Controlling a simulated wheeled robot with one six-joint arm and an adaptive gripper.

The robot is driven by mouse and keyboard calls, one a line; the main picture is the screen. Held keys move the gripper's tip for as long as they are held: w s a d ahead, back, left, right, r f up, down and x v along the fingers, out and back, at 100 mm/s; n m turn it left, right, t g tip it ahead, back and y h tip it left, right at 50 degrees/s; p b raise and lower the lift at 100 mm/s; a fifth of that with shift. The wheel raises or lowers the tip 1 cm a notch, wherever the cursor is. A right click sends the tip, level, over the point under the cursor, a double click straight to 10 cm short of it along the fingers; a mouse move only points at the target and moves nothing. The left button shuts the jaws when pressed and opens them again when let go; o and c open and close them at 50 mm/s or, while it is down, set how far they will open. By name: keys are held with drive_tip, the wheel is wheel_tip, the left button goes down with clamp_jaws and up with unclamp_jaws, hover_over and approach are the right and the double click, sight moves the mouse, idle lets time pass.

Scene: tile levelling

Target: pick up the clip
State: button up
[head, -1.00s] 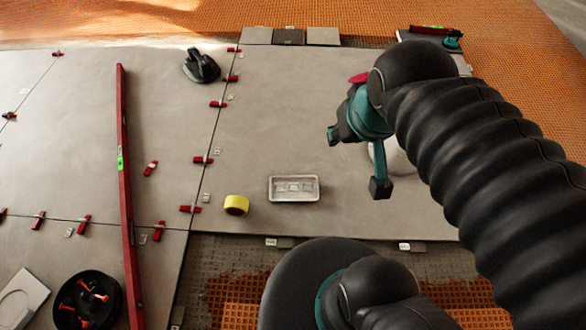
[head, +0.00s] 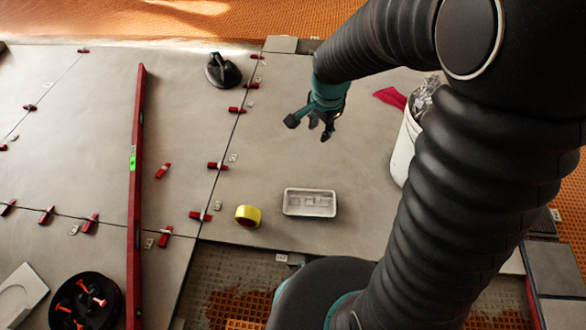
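Several small pale clips show in the head view. Some lie in a shallow light-grey tray (head: 289,203), though they are too small to make out well. Loose ones lie on the tiles, such as a clip (head: 233,157) near the tile joint and another clip (head: 74,230) at the left. I cannot tell which single clip is meant. My gripper (head: 310,126) is above the right-hand tile, behind and above the tray in the picture. Its dark fingers are spread apart, with nothing visible between them.
Red wedges (head: 217,166) sit along the joints. A long red level (head: 136,205) crosses the left tiles. Yellow tape (head: 248,216) is left of the tray. A black suction cup (head: 222,70) stands behind. A white bucket (head: 403,152) and a black bowl (head: 84,303) also stand here.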

drive_tip(key=w+a+f+m+g+b, duration=0.1)
drive_tip(key=w+a+f+m, duration=0.15)
drive_tip(key=f, duration=0.75)
drive_tip(key=w+a+f+m+g+b, duration=0.1)
drive_tip(key=w+a+f+m, duration=0.15)
drive_tip(key=f, duration=0.65)
drive_tip(key=m+b, duration=0.2)
drive_tip(key=m, duration=0.1)
hover_over(295, 197)
wheel_tip(295, 197, down, 18)
drive_tip(key=shift+s+f, duration=0.15)
drive_tip(key=shift+f, duration=0.05)
drive_tip(key=shift+w+f+b, duration=0.15)
drive_tip(key=shift+f+b, duration=0.2)
drive_tip(key=shift+f, duration=1.2)
drive_tip(key=shift+w+f+b, duration=0.15)
drive_tip(key=shift+f+b, duration=0.2)
drive_tip(key=shift+f, duration=1.15)
clamp_jaws()
